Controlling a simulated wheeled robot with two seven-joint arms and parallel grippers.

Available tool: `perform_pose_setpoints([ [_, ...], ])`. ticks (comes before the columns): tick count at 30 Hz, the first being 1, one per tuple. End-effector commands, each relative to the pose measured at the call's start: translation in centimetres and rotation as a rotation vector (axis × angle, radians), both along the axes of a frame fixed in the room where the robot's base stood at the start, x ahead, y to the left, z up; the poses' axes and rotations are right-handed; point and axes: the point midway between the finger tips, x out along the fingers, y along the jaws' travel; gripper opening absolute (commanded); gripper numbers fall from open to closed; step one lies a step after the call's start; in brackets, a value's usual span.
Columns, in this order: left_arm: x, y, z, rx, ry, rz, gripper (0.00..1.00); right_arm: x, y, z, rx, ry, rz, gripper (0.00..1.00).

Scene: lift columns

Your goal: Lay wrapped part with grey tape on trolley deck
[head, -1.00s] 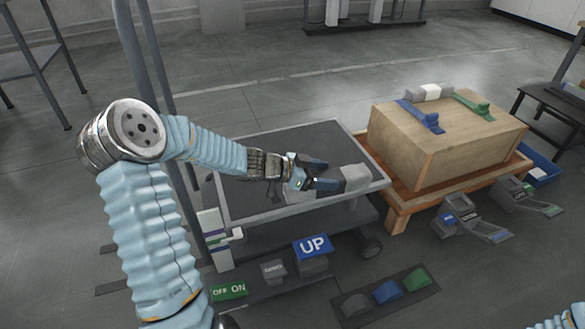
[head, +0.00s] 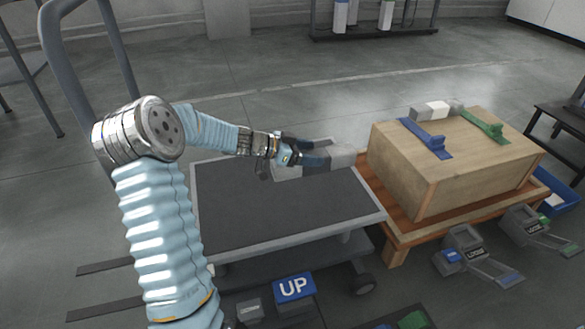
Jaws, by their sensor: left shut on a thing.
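My left gripper (head: 308,153) is shut on a pale grey-white wrapped part. The part is at the far right edge of the trolley deck (head: 275,210), a flat dark grey surface with a light rim. I cannot tell whether it touches the deck. The rest of the deck is bare. My right gripper is not in view.
A wooden crate (head: 410,175) stands on a wooden pallet (head: 400,233) right of the trolley. A blue clamp (head: 426,140), a green clamp (head: 485,124) and a white-and-grey block (head: 431,111) are on it. A blue UP pedal (head: 294,288) and lock pedals (head: 464,252) are in front.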

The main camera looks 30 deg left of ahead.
Motion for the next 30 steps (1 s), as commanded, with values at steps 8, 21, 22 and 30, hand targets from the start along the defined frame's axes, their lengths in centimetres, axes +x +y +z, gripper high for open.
perform_pose_setpoints([
  [8,0.5,4.2,-4.5,-0.001,-0.002,-0.001,0.15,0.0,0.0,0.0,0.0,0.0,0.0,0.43],
  [21,0.6,5.6,-8.9,-0.001,0.0,-0.002,0.15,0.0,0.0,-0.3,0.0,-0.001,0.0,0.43],
  [22,0.6,5.7,-9.1,-0.001,-0.002,-0.002,0.15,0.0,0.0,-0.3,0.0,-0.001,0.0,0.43],
  [30,0.6,5.7,-9.4,0.001,0.0,0.0,0.81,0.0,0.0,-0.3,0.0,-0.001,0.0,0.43],
])
